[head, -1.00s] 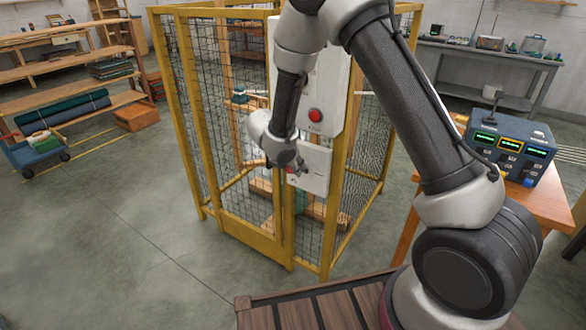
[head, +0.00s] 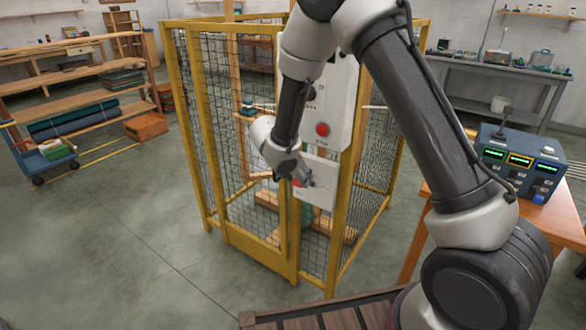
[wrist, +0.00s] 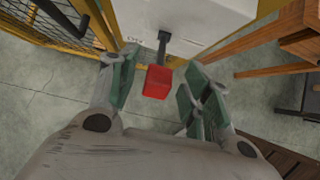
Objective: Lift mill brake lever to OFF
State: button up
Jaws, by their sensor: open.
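The brake lever has a red block handle (wrist: 157,82) on a dark stem (wrist: 163,45) in the wrist view. The stem comes out of a white panel (wrist: 190,18), which also shows in the head view (head: 321,194), low on the yellow cage. My gripper (wrist: 160,73) is open, with a green-padded finger on each side of the red handle. A gap shows on both sides, and I cannot tell of any contact. In the head view my gripper (head: 302,178) is right at the panel and hides most of the lever.
The yellow mesh cage (head: 219,225) stands around the machine. Above the lever is a panel with a red button (head: 322,129). A blue control box (head: 518,165) sits on a wooden table at right. Shelves with rolls stand at left. The floor at left front is clear.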

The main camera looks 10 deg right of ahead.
jog(key=v, duration=0.9)
jog(key=shift+d, duration=0.1)
jog(key=s+d+r+m+y, duration=0.1)
jog(key=s+d+r+m, duration=0.5)
jog(key=s+d+m, duration=0.2)
jog(key=s+d+r+m+y, duration=0.2)
jog(key=s+d+r+m, duration=0.5)
jog(key=s+m, duration=0.3)
jog(key=s+d+r+m+y, duration=0.2)
jog(key=s+d+r+m, duration=0.5)
jog(key=s, duration=0.6)
jog(key=shift+d+m+g, duration=0.3)
jog(key=shift+d+m, duration=0.6)
jog(key=shift+m, duration=0.1)
